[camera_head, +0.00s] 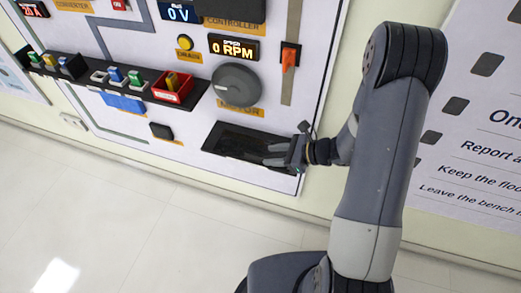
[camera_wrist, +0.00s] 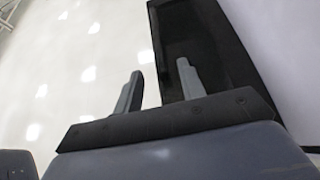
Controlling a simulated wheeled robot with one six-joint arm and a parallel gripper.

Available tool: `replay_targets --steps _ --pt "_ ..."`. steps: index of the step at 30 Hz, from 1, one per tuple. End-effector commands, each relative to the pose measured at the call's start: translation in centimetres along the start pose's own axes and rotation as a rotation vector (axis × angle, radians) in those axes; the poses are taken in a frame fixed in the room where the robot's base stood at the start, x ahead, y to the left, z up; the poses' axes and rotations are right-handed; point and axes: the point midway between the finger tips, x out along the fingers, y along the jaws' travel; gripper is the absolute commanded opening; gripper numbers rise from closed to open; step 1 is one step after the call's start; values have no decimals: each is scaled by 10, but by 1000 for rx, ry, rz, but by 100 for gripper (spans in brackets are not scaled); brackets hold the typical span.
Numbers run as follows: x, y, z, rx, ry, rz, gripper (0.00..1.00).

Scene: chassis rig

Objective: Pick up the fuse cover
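No piece is readably labelled as the fuse cover, so I cannot tell which it is. A flat blue piece (camera_head: 122,102) sits on the panel below the shelf, and a small black block (camera_head: 161,131) sits lower right of it. My gripper (camera_head: 270,155) is at a shallow black tray (camera_head: 225,133) at the panel's lower right, its fingers pointing left. In the wrist view my gripper (camera_wrist: 160,85) has its fingers apart with nothing held. One finger overlaps the tray's dark inside (camera_wrist: 210,40); the other is outside its edge. I cannot tell whether they touch it.
A black shelf (camera_head: 135,93) holds coloured fuse-like parts and a red box (camera_head: 175,92). Above the tray are a round grey motor (camera_head: 236,85), a yellow button (camera_head: 185,42) and an orange switch lever (camera_head: 289,58). The pale floor (camera_head: 120,220) in front is clear.

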Motion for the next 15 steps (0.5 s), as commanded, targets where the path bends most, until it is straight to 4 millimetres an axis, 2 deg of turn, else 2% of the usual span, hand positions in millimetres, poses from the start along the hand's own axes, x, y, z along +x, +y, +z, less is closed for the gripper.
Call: replay_targets --steps 9,15 --pt "41 0 2 0 0 4 38" --pt "53 -1 2 0 -1 1 38"
